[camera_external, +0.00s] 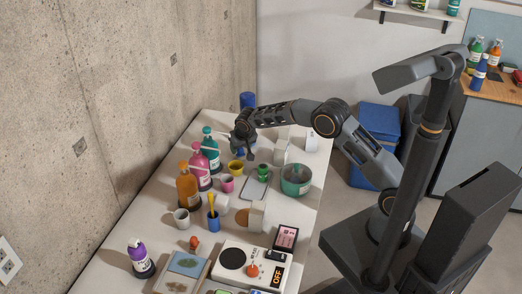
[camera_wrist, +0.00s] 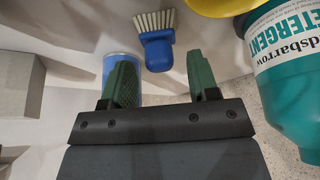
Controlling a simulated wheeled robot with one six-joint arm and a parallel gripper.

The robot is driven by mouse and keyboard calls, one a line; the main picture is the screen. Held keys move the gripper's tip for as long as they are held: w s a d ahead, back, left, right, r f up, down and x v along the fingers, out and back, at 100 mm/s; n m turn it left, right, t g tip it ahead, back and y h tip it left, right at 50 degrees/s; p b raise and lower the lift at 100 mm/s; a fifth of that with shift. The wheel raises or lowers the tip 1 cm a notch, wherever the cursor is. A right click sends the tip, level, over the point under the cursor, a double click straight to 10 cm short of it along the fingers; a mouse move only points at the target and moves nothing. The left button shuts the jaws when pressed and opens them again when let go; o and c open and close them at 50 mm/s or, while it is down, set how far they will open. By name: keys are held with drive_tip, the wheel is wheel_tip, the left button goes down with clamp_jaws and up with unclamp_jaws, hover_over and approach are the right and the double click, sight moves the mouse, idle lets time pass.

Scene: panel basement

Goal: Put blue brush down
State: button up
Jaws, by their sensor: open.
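The blue brush (camera_wrist: 157,52), with pale bristles and a short blue handle, lies on the light surface in the wrist view. Its handle end is just beyond the gap between my two green fingertips. My gripper (camera_wrist: 163,72) is open, with a finger on each side and nothing held between them. In the external view my gripper (camera_external: 243,138) is low over the far part of the white table (camera_external: 306,165), beside the teal bottle. The brush is mostly hidden there by the gripper.
A blue can (camera_wrist: 112,66) is close behind the left finger. A teal detergent bottle (camera_wrist: 290,95) is on the right, and a yellow bowl (camera_wrist: 218,6) is at the top. Pink and orange bottles, cups and a pot (camera_external: 296,180) crowd the table.

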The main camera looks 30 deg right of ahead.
drive_tip(key=b+v, duration=0.1)
drive_tip(key=v, duration=1)
drive_tip(key=s+d+r, duration=0.3)
drive_tip(key=s+d, duration=0.2)
drive_tip(key=d, duration=0.2)
drive_tip(key=s+d+r, duration=0.4)
drive_tip(key=s+d, duration=0.1)
drive_tip(key=d, duration=0.2)
drive_tip(key=s+d+f, duration=0.1)
drive_tip(key=s+d, duration=0.4)
drive_tip(key=s, duration=0.5)
drive_tip(key=s+d+f, duration=0.2)
drive_tip(key=s+d, duration=0.3)
drive_tip(key=s, duration=0.5)
drive_tip(key=shift+d+f+g, duration=0.25)
drive_tip(key=shift+d+g, duration=0.05)
drive_tip(key=shift+s+f, duration=0.1)
drive_tip(key=shift+f, duration=0.05)
